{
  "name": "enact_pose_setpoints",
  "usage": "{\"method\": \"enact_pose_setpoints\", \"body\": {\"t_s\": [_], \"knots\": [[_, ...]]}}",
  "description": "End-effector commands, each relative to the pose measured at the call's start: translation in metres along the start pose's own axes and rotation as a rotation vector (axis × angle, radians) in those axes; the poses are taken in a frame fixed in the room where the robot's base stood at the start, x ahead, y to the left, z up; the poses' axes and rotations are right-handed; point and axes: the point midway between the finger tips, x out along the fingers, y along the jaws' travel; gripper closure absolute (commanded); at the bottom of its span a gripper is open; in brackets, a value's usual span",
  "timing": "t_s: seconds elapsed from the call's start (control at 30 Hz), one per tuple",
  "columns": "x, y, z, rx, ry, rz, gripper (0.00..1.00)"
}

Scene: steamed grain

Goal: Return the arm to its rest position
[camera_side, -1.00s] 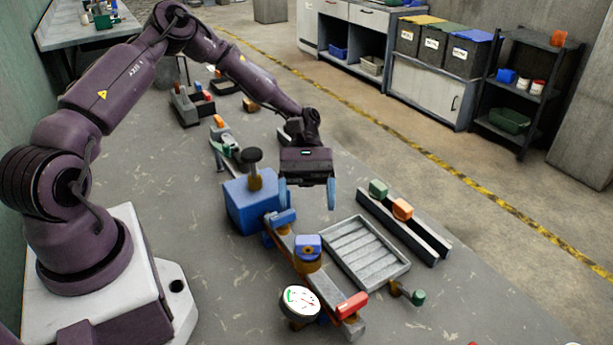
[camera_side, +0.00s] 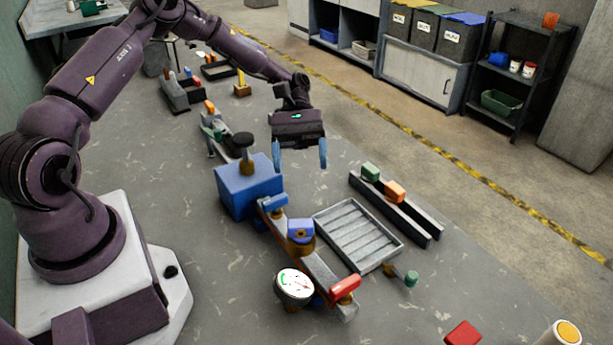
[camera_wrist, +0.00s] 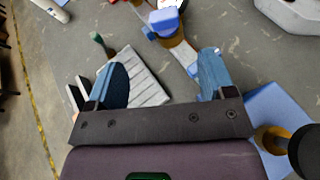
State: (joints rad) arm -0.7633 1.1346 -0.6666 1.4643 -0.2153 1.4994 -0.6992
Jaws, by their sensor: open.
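My gripper (camera_side: 299,156) hangs above the bench, to the right of and above the blue box (camera_side: 248,188) in the side view. Its two blue fingers are apart with nothing between them, and it shows in the wrist view (camera_wrist: 165,80) too. The blue box carries a black knob (camera_side: 243,141) on a brass stem. A grey rail with a blue valve block (camera_side: 301,231), a round white gauge (camera_side: 295,284) and a red handle (camera_side: 344,287) runs forward from the box. A grey ribbed tray (camera_side: 358,236) lies beside it.
A dark double rail holds a green block (camera_side: 370,172) and an orange block (camera_side: 395,191) at the right. A red block (camera_side: 463,333) and a yellow-topped post (camera_side: 561,334) stand at the front right. Dark racks (camera_side: 187,93) stand at the back. The space around my gripper is clear.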

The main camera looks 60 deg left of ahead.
Motion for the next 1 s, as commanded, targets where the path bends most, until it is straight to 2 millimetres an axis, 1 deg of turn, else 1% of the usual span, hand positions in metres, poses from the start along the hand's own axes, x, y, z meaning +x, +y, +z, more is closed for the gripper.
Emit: {"method": "enact_pose_setpoints", "body": {"t_s": [0.03, 0.07, 0.17, 0.37, 0.57, 0.7, 0.83, 1.0], "knots": [[0.011, -0.006, -0.005, 0.036, 0.010, -0.010, 0.24], [0.014, -0.011, -0.007, 0.062, 0.034, -0.020, 0.24], [0.017, -0.023, -0.001, 0.138, 0.146, -0.074, 0.24], [0.013, -0.043, 0.024, 0.275, 0.371, -0.217, 0.24], [0.001, -0.063, 0.065, 0.428, 0.628, -0.377, 0.24], [-0.006, -0.077, 0.099, 0.536, 0.801, -0.467, 0.24], [-0.010, -0.090, 0.131, 0.635, 0.955, -0.524, 0.24], [-0.008, -0.107, 0.172, 0.766, 1.143, -0.553, 0.24]]}}
